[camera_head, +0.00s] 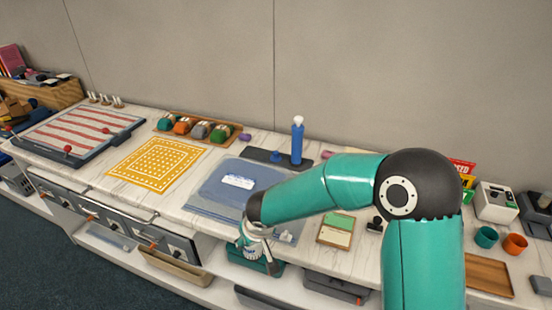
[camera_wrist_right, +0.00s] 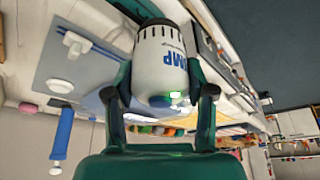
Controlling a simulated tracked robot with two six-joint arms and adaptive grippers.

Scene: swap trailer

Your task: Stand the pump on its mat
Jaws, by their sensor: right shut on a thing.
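The pump (camera_wrist_right: 160,65) is a white rounded body with dark slots at one end and blue lettering, of which "MP" is readable. My right gripper (camera_wrist_right: 163,92) is shut on it, with a dark finger on each side. In the head view the pump (camera_head: 251,252) is small and partly hidden by my right arm, at the counter's front edge. A blue-grey mat (camera_head: 210,201) with a white label lies on the counter behind it; I cannot read the label or tell for sure that it is the pump's mat. My left gripper is not in view.
A blue bottle (camera_head: 297,142) stands on a dark strip at the back. A yellow grid mat (camera_head: 155,165) lies to the left, a tray of colored items (camera_head: 200,130) behind it. Notepads (camera_head: 336,230) and cups (camera_head: 486,237) are to the right. Drawers (camera_head: 115,222) run below the counter.

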